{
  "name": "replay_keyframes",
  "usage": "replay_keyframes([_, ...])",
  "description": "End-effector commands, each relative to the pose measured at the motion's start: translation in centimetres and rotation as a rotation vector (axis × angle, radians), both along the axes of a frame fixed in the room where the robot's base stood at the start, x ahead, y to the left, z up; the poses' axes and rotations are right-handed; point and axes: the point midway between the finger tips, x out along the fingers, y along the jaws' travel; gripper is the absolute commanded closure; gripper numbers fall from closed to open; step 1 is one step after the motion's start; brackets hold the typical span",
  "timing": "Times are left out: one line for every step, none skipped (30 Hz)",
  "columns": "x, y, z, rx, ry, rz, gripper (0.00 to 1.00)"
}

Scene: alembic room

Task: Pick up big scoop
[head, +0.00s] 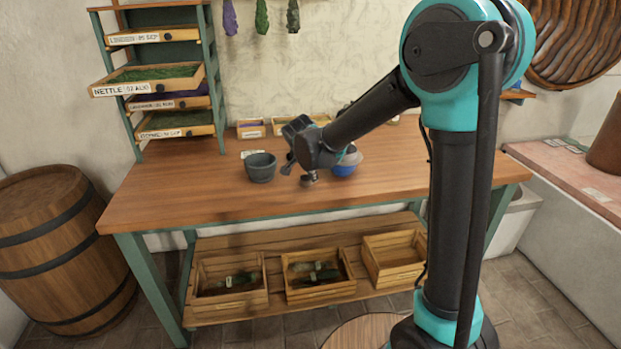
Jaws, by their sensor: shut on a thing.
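My gripper (291,160) is above the wooden workbench, between a dark grey bowl (261,169) on its left and a blue bowl (343,171) on its right. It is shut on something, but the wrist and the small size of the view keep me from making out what. I cannot pick out the big scoop clearly. A small dark-brown item (310,180) shows just below the wrist, and I cannot tell what it is. A pale grey rounded shape (351,156) shows at the top of the blue bowl, partly behind my arm.
The workbench (180,197) has clear room at its left and front. A drawer rack (150,78) stands at the back left. Small wooden boxes (251,129) line the back. Crates (230,281) sit on the lower shelf. A barrel (62,250) stands at the left.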

Motion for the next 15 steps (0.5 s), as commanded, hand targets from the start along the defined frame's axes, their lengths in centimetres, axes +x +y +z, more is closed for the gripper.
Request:
replay_keyframes([0.0, 0.0, 0.3, 0.000, 0.000, 0.000, 1.00])
replay_keyframes([0.0, 0.0, 0.5, 0.000, 0.000, 0.000, 1.00])
replay_keyframes([0.0, 0.0, 0.8, 0.000, 0.000, 0.000, 1.00])
replay_keyframes([0.0, 0.0, 1.2, 0.000, 0.000, 0.000, 1.00])
replay_keyframes([0.0, 0.0, 1.5, 0.000, 0.000, 0.000, 1.00])
replay_keyframes([0.0, 0.0, 2.1, 0.000, 0.000, 0.000, 1.00])
replay_keyframes([0.0, 0.0, 2.7, 0.000, 0.000, 0.000, 1.00])
replay_keyframes([0.0, 0.0, 3.3, 0.000, 0.000, 0.000, 1.00])
replay_keyframes([0.0, 0.0, 4.2, 0.000, 0.000, 0.000, 1.00])
replay_keyframes([0.0, 0.0, 5.0, 0.000, 0.000, 0.000, 1.00])
replay_keyframes([-0.1, -0.1, 5.9, 0.000, 0.000, 0.000, 1.00])
replay_keyframes([0.0, 0.0, 7.0, 0.000, 0.000, 0.000, 1.00])
replay_keyframes([0.0, 0.0, 7.8, 0.000, 0.000, 0.000, 1.00])
replay_keyframes([-0.1, -0.1, 8.7, 0.000, 0.000, 0.000, 1.00])
replay_keyframes([0.0, 0.0, 9.8, 0.000, 0.000, 0.000, 1.00])
